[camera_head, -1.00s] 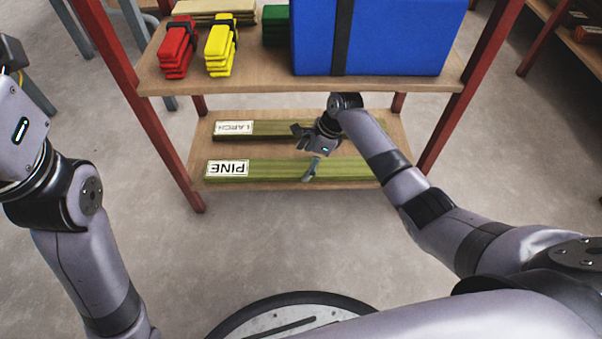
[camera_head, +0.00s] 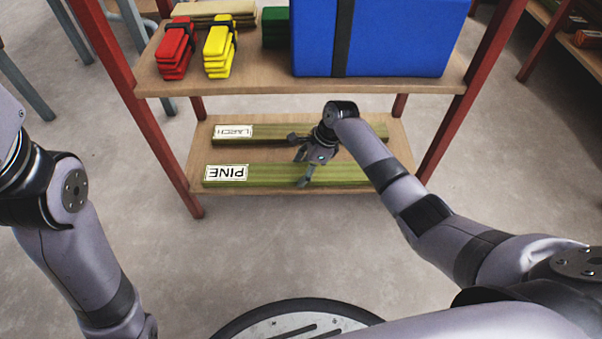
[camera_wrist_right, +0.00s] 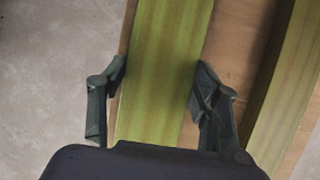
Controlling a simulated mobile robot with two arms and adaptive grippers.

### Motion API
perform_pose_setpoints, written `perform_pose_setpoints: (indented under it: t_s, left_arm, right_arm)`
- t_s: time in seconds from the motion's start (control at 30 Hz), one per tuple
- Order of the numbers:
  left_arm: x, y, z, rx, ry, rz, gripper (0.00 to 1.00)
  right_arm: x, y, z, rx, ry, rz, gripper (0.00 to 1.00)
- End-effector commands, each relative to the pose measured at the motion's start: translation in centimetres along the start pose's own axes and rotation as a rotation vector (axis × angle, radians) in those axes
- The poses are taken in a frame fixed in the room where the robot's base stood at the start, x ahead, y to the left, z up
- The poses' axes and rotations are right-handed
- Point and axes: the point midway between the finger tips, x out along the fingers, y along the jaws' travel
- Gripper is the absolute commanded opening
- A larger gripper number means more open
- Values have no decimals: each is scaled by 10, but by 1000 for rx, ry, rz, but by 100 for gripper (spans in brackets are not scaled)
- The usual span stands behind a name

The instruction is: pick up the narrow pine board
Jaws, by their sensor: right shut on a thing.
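The pine board (camera_head: 262,173) is a long yellow-green board with a white "PINE" label at its left end. It lies along the front of the lower shelf. My right gripper (camera_head: 299,160) reaches in from the right and is shut across the board near its middle. In the right wrist view the board (camera_wrist_right: 165,55) runs between the two fingers of my right gripper (camera_wrist_right: 160,78), one at each long edge.
A labelled larch board (camera_head: 270,132) lies behind, parallel, with a gap between. The upper shelf (camera_head: 260,86) overhangs, carrying red bars (camera_head: 175,50), yellow bars (camera_head: 218,50) and a large blue box (camera_head: 400,38). Red posts (camera_head: 152,140) stand at both sides. The floor in front is clear.

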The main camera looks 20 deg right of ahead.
Motion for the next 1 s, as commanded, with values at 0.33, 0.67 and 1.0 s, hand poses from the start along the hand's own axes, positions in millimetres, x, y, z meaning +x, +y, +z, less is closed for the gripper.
perform_pose_setpoints:
  t_s: [0.33, 0.67, 1.0]
  left_arm:
    - [0, 0, 0, 0, 1, 0, 0]
    - [0, 0, 0, 0, 1, 0, 0]
    - [4, -1, 0, 0, 5, -2, 0]
  right_arm:
    - [0, 0, 0, 0, 1, 1, 26]
    - [-1, -1, 1, -1, -1, -1, 10]
    - [-7, -1, 3, -1, -1, -1, 10]
